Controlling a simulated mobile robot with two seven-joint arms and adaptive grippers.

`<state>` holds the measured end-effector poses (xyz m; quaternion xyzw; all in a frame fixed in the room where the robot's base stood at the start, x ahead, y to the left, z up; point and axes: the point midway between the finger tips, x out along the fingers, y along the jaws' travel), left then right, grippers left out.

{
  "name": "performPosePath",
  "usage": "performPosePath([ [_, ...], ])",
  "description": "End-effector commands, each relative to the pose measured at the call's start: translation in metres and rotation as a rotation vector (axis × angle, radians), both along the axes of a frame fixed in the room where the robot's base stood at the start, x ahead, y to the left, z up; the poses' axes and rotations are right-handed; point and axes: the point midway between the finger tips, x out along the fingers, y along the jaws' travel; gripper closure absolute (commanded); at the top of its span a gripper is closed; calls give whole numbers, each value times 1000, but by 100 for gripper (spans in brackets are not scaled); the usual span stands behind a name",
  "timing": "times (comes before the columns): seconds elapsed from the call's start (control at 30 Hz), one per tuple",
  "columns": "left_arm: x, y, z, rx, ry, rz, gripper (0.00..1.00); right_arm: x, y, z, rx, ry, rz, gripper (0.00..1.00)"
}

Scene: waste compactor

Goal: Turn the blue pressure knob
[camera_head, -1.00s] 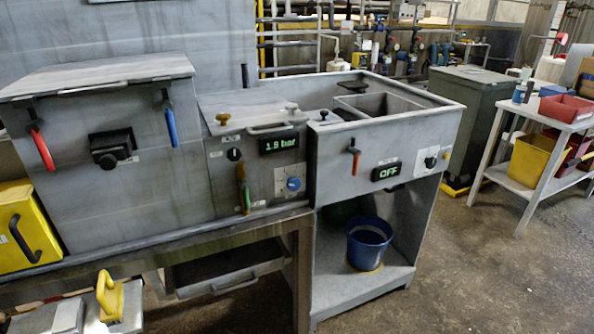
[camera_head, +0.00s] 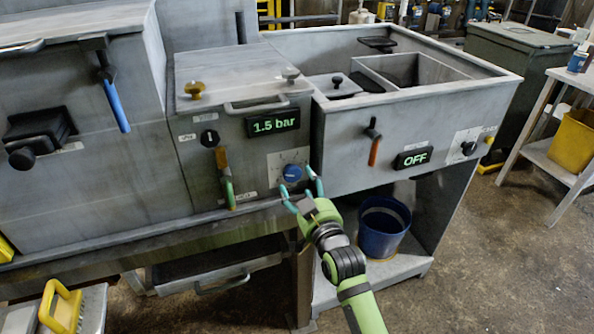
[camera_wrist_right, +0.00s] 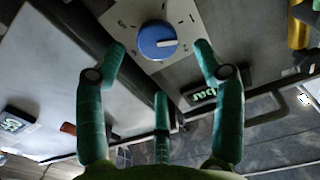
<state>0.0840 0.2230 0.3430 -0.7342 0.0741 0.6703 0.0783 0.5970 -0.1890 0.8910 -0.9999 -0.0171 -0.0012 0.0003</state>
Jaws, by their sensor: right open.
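The blue pressure knob (camera_head: 292,173) is round, on a pale dial plate (camera_head: 275,162) low on the compactor's middle panel. It also shows at the top middle of the right wrist view (camera_wrist_right: 157,41), with a white pointer mark on it. My right gripper (camera_head: 301,185) is open and empty in front of the knob. Its green fingers (camera_wrist_right: 161,52) are spread, with the knob between or just beyond the tips. I cannot tell whether any finger touches it. The display (camera_head: 272,123) above reads 1.5 bar. My left gripper is out of view.
A green-and-orange lever (camera_head: 226,180) hangs left of the dial, and a bar handle (camera_head: 257,105) runs above the display. To the right are an orange-tipped lever (camera_head: 374,148) and an OFF display (camera_head: 412,158). A blue bucket (camera_head: 383,226) stands on the shelf below.

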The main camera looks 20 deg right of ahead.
Motion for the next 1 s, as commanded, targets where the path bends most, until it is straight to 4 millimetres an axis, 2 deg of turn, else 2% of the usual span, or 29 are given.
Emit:
performPosePath([
  [0.1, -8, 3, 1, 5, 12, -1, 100, 21, 1, 1, 1, 0, 0, 31],
  [0.3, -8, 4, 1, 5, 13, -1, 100, 44, 1, 0, 1, 1, 0, 31],
  [0.67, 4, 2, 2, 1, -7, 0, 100, 51, 2, -1, 0, 2, 0, 31],
  [0.7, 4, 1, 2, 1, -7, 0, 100, 51, 2, -1, 0, 2, 0, 35],
  [0.77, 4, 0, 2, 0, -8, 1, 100, 51, 2, -1, 0, 2, 0, 59],
  [0.8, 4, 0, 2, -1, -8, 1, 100, 51, 2, -1, 0, 1, 0, 75],
  [0.83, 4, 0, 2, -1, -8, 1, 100, 51, 2, 0, 0, 1, 0, 85],
  [1.0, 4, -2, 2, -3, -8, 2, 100, 51, 2, 1, 0, -2, 0, 85],
])
